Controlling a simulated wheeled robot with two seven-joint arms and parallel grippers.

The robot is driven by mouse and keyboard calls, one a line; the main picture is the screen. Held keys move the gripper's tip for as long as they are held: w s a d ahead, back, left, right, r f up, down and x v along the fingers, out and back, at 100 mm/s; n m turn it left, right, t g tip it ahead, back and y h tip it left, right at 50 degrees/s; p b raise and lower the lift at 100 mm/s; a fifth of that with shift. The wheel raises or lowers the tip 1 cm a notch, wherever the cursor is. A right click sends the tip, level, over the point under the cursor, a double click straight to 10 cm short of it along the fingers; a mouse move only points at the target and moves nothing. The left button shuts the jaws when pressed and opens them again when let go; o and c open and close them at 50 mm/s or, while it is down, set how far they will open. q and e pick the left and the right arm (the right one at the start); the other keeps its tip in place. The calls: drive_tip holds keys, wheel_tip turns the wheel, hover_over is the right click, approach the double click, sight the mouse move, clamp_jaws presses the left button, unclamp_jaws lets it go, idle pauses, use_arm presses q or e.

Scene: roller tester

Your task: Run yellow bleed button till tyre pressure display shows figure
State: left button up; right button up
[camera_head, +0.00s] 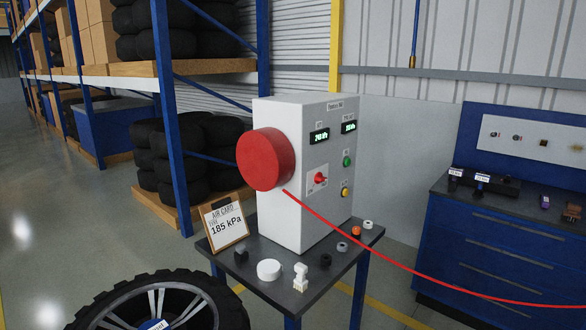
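A white air machine (294,215) stands on a small dark table. Its right-hand face carries a yellow button (345,193) low down, a green button (347,161) above it, and a red rotary knob (320,179) to their left. Two lit green displays sit above: a left display (319,136) and a right display (349,127); their figures are too small to read surely. A card (225,223) on a clipboard reads "AIR CARD" and 185 kPa. A tyre (219,290) on a spoked rim shows at the bottom left. Neither gripper is in view.
A red hose (400,264) runs from the red reel (265,160) across to the right edge. Several small caps and fittings lie on the table (330,280). A blue cabinet (480,250) stands right, racks with tyres behind left. Floor left is clear.

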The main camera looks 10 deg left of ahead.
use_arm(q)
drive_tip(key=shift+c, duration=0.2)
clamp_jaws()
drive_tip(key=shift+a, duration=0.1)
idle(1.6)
